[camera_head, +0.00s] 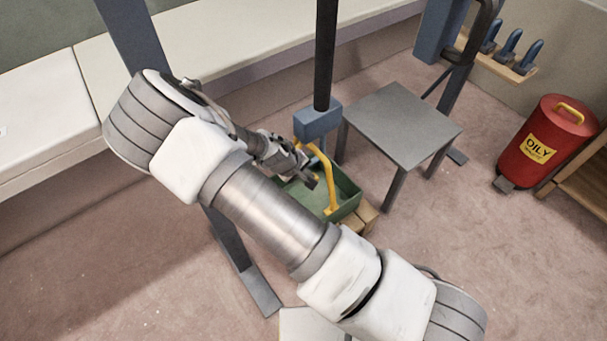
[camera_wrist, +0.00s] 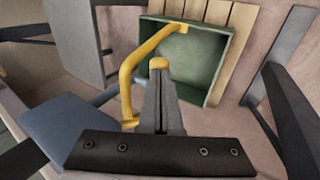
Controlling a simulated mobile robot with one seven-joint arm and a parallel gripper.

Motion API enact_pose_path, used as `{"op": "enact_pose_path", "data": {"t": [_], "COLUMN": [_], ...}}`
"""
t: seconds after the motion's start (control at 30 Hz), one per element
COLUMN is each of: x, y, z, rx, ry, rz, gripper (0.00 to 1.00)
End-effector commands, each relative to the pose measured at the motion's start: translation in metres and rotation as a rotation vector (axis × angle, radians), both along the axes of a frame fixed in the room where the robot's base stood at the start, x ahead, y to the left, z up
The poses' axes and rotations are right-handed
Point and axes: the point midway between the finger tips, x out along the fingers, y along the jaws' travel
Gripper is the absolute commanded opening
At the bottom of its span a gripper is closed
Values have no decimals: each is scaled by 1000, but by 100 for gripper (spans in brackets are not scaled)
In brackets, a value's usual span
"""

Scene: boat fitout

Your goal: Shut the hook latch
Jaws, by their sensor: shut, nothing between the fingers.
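A yellow bent bar (camera_head: 327,178) rises over the green tray (camera_head: 347,194); it also shows in the wrist view (camera_wrist: 128,78), curving from the tray side toward the blue block. I cannot tell for certain whether this bar is the hook latch. My gripper (camera_head: 312,181) is beside the bar, above the tray. In the wrist view my gripper (camera_wrist: 160,75) has its fingers together and empty, to the right of the bar. A small yellow end (camera_wrist: 158,63) shows at the fingertips; whether it touches them is unclear. No catch can be made out.
A grey table (camera_head: 402,122) stands to the right. The tray rests on wooden slats (camera_wrist: 232,35). A red bin (camera_head: 545,142) is farther right.

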Motion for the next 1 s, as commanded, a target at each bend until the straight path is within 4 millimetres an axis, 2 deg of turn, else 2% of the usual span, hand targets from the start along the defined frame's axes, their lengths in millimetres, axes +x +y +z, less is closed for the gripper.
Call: {"op": "enact_pose_path", "data": {"t": [0.47, 1.0], "x": [0, 1], "y": [0, -1], "z": [-1, -8], "rx": [-8, -94], "ry": [-4, -62], "rz": [1, 3], "gripper": [0, 0]}}
